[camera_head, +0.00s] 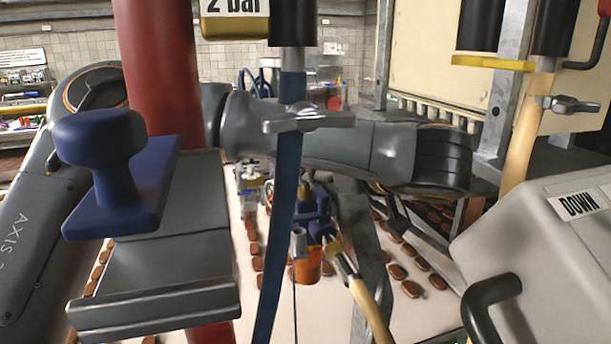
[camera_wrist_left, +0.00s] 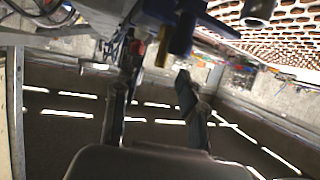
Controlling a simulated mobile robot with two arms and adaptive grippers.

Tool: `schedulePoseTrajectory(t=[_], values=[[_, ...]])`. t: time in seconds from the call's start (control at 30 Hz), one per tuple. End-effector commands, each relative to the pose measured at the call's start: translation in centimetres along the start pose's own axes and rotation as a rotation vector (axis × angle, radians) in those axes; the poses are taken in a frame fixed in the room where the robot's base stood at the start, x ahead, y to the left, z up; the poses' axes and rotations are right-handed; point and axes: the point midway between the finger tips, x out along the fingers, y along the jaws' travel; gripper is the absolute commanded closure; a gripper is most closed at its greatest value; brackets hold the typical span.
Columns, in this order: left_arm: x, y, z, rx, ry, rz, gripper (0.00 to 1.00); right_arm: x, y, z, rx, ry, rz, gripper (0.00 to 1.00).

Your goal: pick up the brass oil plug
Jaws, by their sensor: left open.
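A small yellow-brass piece (camera_wrist_left: 163,48) shows in the left wrist view, beside a dark blue part (camera_wrist_left: 183,35). It may be the brass oil plug, but I cannot tell for sure. My left gripper (camera_wrist_left: 157,68) is open, with its two dark fingers reaching toward the piece. The piece appears beyond the fingertips, and I see nothing held. In the head view my grey left arm crosses the middle, and I cannot make out its fingers clearly. A brass hose end (camera_head: 340,258) lies near a blue fitting (camera_head: 312,212). I see no right gripper.
A blue strap-like hose (camera_head: 283,215) hangs in front of my arm. A blue-handled block (camera_head: 105,170) and a red column (camera_head: 160,65) stand at left. A grey box marked DOWN (camera_head: 545,240) is at right.

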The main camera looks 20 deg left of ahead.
Motion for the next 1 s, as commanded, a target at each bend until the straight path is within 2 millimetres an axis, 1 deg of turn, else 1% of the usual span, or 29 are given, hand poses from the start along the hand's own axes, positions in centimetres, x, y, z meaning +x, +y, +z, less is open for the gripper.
schedulePoseTrajectory(t=[0.03, 0.07, 0.1, 0.2, 0.33, 0.4, 0.5, 0.67, 0.7, 0.83, 1.0], values=[[0.8, -0.2, -0.5, 0.002, -0.006, -0.004, 0.59, -1.0, 0.0, -0.2, 0.000, 0.002, 0.000, 1.00], [1.3, -0.3, -0.5, 0.002, -0.006, -0.003, 0.59, -1.3, 0.0, -0.3, 0.000, 0.004, 0.000, 1.00], [2.0, -0.3, -0.3, 0.001, -0.006, -0.003, 0.59, -1.3, 0.1, -0.6, 0.000, 0.008, 0.001, 1.00], [3.1, -0.3, -0.2, 0.001, -0.005, 0.000, 0.59, -1.4, 0.2, -1.7, 0.000, 0.026, 0.003, 1.00], [3.5, -0.2, -0.2, 0.000, -0.002, 0.002, 0.59, -1.4, 0.4, -3.2, 0.000, 0.049, 0.005, 1.00], [3.5, -0.2, -0.2, 0.000, -0.001, 0.002, 0.59, -1.4, 0.4, -3.5, 0.000, 0.053, 0.005, 1.00], [3.5, -0.2, -0.2, 0.000, -0.001, 0.002, 0.59, -1.4, 0.4, -3.4, 0.000, 0.051, 0.004, 1.00], [3.5, -0.2, -0.2, 0.000, -0.001, 0.002, 0.92, -1.4, 0.3, -2.6, 0.000, 0.040, 0.003, 1.00], [3.5, -0.2, -0.2, 0.000, -0.001, 0.002, 1.00, -1.4, 0.2, -2.4, 0.000, 0.036, 0.003, 1.00], [3.5, -0.2, -0.2, 0.000, -0.001, 0.002, 1.00, -1.4, 0.1, -1.9, 0.000, 0.028, 0.002, 1.00], [3.5, -0.2, -0.2, 0.000, -0.001, 0.002, 1.00, -1.4, 0.1, -1.8, 0.000, 0.028, 0.002, 1.00]])
